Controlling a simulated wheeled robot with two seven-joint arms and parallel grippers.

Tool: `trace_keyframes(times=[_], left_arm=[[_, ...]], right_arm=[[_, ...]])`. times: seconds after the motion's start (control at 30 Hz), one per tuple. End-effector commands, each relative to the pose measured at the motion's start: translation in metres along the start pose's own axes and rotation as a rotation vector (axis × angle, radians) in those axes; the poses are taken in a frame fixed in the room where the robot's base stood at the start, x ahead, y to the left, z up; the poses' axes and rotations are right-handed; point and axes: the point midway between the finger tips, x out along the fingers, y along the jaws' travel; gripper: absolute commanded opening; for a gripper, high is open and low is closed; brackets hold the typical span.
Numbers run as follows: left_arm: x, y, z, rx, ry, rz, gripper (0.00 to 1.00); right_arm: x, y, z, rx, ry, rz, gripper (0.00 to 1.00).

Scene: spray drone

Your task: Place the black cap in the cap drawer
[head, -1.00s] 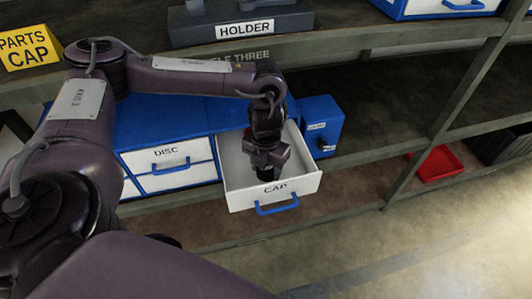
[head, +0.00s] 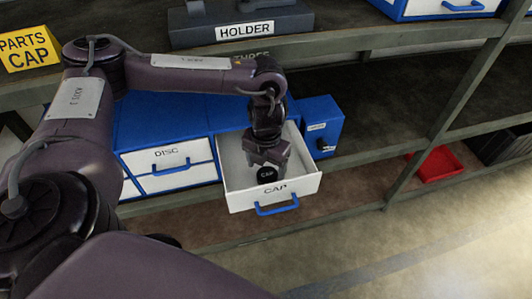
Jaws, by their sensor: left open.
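The black cap (head: 267,174) is in the open white cap drawer (head: 302,186), near its front wall, with its top facing up. The drawer is pulled out of the blue cabinet and has a blue handle and a CAP label. My left gripper (head: 267,164) is open over the drawer, just above and behind the cap. Whether its fingers still touch the cap cannot be told. My right gripper is not in view.
Shut drawers marked DISC (head: 168,162) are left of the open drawer. A small blue box (head: 320,122) stands close at its right. The shelf with the holder (head: 243,24) is above. A red tray (head: 435,163) lies low at the right.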

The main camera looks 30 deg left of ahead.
Motion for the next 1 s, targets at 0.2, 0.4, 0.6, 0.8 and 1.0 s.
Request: trace_keyframes(times=[0.2, 0.4, 0.6, 0.8, 1.0], left_arm=[[-0.052, 0.0, 0.001, 0.0, -0.006, -0.002, 0.73], [-0.095, 0.0, 0.001, 0.0, -0.005, 0.0, 0.73], [-0.112, 0.0, 0.0, 0.0, -0.002, 0.0, 0.73], [-0.114, 0.0, 0.0, -0.001, -0.001, -0.001, 0.73], [-0.114, 0.0, 0.0, -0.001, -0.001, -0.001, 0.73]], right_arm=[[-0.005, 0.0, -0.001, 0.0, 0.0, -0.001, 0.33], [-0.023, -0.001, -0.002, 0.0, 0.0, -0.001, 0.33], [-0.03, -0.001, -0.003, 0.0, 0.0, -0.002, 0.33], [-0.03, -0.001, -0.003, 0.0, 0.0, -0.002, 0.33], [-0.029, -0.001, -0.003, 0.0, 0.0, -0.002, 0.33]])
